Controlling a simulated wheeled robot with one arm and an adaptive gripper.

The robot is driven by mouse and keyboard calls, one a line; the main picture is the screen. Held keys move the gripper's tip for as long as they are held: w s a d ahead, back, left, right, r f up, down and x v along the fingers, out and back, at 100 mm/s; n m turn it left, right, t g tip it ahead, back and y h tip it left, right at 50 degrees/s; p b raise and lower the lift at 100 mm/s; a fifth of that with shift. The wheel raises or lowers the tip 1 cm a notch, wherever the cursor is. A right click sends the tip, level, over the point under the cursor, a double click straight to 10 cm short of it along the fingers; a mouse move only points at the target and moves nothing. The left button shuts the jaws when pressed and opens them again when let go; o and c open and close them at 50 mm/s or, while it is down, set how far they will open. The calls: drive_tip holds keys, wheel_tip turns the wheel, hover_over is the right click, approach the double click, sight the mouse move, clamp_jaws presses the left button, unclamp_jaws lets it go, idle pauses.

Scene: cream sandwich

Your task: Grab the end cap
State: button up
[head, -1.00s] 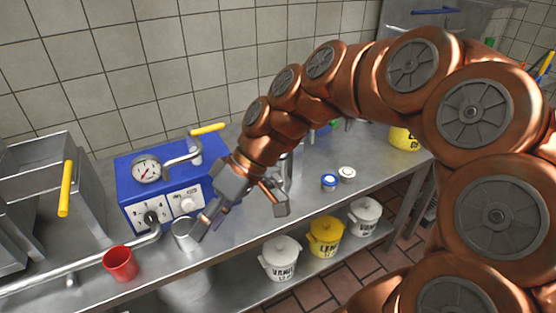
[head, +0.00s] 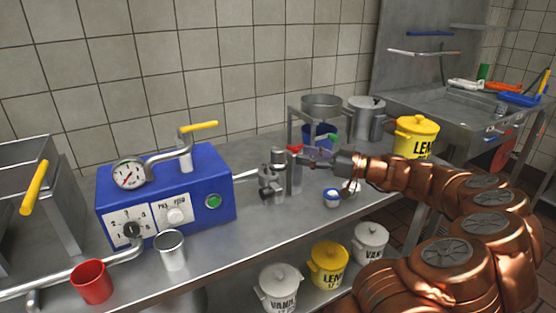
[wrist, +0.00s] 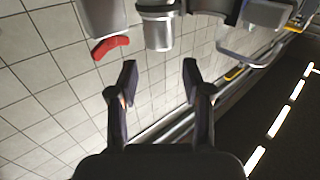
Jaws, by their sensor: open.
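My gripper (head: 318,155) is above the bench at the right of the metal pipe fittings (head: 271,183), pointing left toward them. In the wrist view its two fingers (wrist: 158,82) are spread with nothing between them. A short metal cylinder (wrist: 158,32) hangs beyond the fingertips at the top, apart from them. It may be the end cap, but I cannot tell for sure. A red handle (wrist: 110,47) shows to its left; in the head view the red handle (head: 295,148) tops an upright fitting near my fingers.
The blue machine (head: 166,196) stands left on the metal bench (head: 235,245). A red cup (head: 91,282) and metal cup (head: 171,250) are at front left. A steel pot (head: 366,118) and yellow bucket (head: 415,135) stand behind.

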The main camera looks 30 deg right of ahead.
sight(284, 150)
drive_tip(key=shift+x, duration=3.45)
drive_tip(key=shift+s, duration=0.1)
drive_tip(key=c, duration=0.9)
